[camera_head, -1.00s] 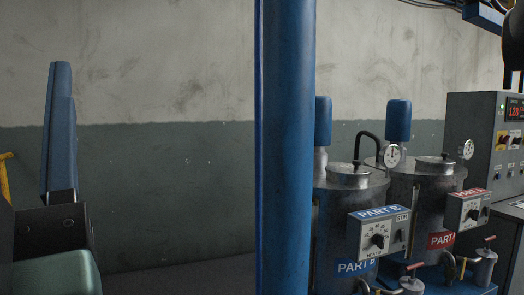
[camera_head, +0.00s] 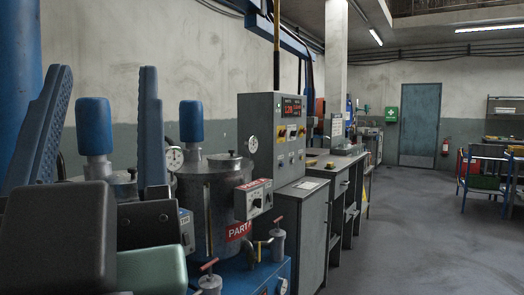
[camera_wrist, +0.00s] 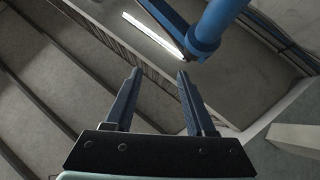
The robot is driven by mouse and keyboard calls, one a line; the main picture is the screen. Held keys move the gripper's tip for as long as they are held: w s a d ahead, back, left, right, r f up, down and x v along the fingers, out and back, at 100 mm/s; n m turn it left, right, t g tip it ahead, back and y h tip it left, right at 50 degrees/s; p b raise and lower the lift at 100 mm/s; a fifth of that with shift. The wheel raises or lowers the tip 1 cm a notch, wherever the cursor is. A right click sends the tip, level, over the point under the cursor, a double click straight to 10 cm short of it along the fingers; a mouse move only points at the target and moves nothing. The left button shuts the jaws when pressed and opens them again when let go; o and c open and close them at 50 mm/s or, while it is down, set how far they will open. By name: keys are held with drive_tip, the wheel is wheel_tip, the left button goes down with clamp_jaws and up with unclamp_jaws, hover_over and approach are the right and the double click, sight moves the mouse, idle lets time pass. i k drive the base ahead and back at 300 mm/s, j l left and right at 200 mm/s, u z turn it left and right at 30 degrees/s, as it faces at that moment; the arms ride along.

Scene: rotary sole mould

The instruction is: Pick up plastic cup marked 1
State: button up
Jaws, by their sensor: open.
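No plastic cup marked 1 can be made out in either view. My gripper (camera_head: 104,85) stands at the left of the head view with its two blue fingers pointing up and spread apart. In the wrist view my gripper (camera_wrist: 158,75) is open with nothing between its fingers, facing the ceiling and the blue overhead beam (camera_wrist: 207,30).
A grey control cabinet (camera_head: 270,135) and a workbench (camera_head: 340,172) line the wall. The floor (camera_head: 410,235) to the right is clear, with a blue cart (camera_head: 482,178) farther back.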

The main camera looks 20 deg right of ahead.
sight(355, 148)
drive_tip(key=z, duration=1.3)
